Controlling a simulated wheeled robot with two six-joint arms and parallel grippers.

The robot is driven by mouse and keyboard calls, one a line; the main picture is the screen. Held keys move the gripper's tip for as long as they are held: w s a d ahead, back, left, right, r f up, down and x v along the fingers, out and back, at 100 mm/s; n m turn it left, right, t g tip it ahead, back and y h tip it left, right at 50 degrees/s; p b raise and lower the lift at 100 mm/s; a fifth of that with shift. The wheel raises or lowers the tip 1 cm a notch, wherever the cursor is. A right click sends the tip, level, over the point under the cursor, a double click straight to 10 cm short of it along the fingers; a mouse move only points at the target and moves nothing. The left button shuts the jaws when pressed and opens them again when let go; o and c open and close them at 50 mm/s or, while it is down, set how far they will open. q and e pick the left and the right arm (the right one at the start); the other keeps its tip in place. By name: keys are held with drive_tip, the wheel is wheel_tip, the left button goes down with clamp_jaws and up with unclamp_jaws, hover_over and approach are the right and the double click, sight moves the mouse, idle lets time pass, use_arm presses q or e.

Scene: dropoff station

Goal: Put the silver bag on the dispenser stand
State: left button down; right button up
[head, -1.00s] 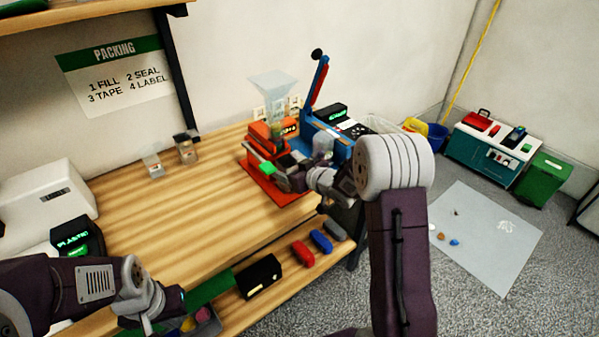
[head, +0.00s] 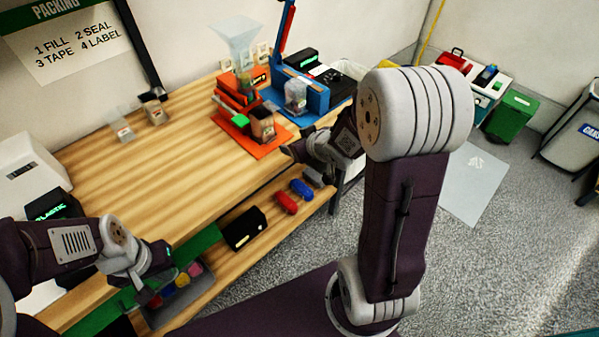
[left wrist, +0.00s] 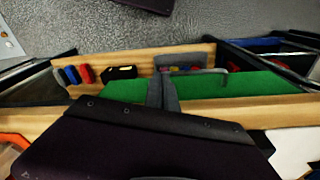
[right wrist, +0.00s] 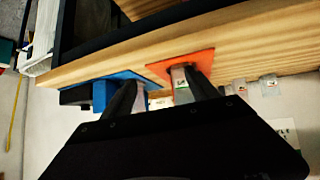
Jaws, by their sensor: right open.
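The orange dispenser stand (head: 222,120) with a clear funnel is at the back of the bench. A brownish-grey open-topped pouch (head: 262,125) stands upright on its base; it also shows in the right wrist view (right wrist: 182,84). A pale silver-grey pouch (head: 295,95) stands on the blue machine to the right. The colours leave it unclear which is the silver bag. My right gripper (right wrist: 164,90) is open and empty, apart from the pouch, at the bench's front edge in the head view.
A clear pouch (head: 122,131) and a dark brownish pouch (head: 154,110) stand at the back left. The blue machine (head: 313,100) has a raised lever. A lower shelf holds a black box (head: 244,229) and red and blue items. The middle of the bench is clear.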

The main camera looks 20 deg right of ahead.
drive_tip(key=s+a+f+g, duration=0.2)
drive_tip(key=s+g, duration=0.1)
drive_tip(key=s, duration=0.3)
drive_tip(key=s+a+f+m+g, duration=0.1)
drive_tip(key=s+a+f+g, duration=0.1)
drive_tip(key=s, duration=0.5)
drive_tip(key=s+a+f+m+g, duration=0.1)
drive_tip(key=s+a+f+g, duration=0.1)
drive_tip(key=s+g, duration=0.2)
drive_tip(key=shift+s+h, duration=0.3)
drive_tip(key=shift+s, duration=0.9)
wheel_tip(320, 180, up, 5)
drive_tip(key=p, duration=0.5)
drive_tip(key=shift+r+p, duration=0.2)
drive_tip(key=shift+p, duration=0.1)
